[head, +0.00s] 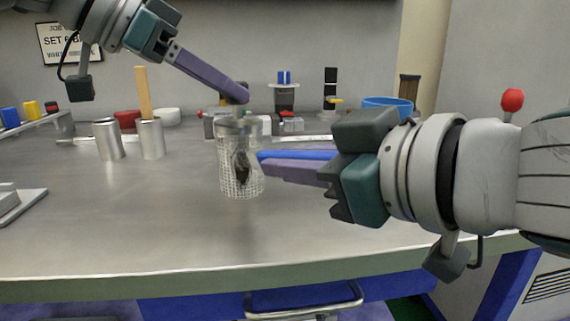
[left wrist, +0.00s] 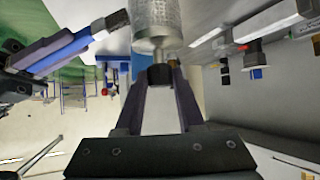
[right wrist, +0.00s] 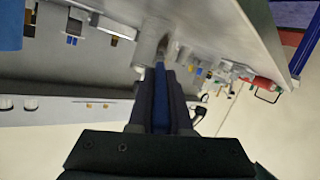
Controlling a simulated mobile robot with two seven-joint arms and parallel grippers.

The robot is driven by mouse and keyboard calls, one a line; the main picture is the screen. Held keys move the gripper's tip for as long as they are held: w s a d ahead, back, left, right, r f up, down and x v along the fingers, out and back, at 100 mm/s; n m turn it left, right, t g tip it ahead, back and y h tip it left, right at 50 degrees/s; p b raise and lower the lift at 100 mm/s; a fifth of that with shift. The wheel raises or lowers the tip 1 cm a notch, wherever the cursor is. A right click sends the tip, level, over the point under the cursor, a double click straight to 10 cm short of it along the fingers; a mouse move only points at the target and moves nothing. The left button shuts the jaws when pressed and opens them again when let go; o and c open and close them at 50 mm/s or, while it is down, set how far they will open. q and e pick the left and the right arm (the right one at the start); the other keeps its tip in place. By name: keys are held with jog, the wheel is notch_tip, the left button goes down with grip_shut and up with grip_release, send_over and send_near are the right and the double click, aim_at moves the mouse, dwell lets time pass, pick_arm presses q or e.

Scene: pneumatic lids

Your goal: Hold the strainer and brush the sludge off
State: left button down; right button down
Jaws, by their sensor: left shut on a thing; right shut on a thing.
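The strainer (head: 228,178) is an upright wire-mesh cylinder with a grey metal cap, held above the bench. A dark patch of sludge (head: 242,168) shows on its mesh. My left gripper (head: 238,95) is shut on the strainer's top from above; the left wrist view shows the dark knob (left wrist: 160,76) between its fingertips, with the mesh (left wrist: 156,14) beyond. My right gripper (head: 270,168) is shut on the blue brush (head: 300,155), held level from the right. The brush's end is close beside the sludge; I cannot tell whether they touch. The brush handle (right wrist: 161,100) also shows in the right wrist view.
Two metal cups (head: 109,140) (head: 152,140) stand left of the strainer, one with a wooden stick (head: 143,92). Red and white bowls, a blue-rimmed container (head: 388,103) and small fittings stand behind. The front of the bench (head: 130,230) is clear.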

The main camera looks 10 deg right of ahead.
jog(key=shift+r, duration=0.45)
jog(key=shift+f, duration=0.1)
jog(key=shift+f, duration=1.2)
jog(key=shift+f, duration=0.1)
jog(key=shift+f, duration=0.45)
jog(key=shift+f, duration=0.1)
jog(key=shift+f, duration=0.5)
jog(key=shift+d+r, duration=0.15)
jog(key=shift+r, duration=0.5)
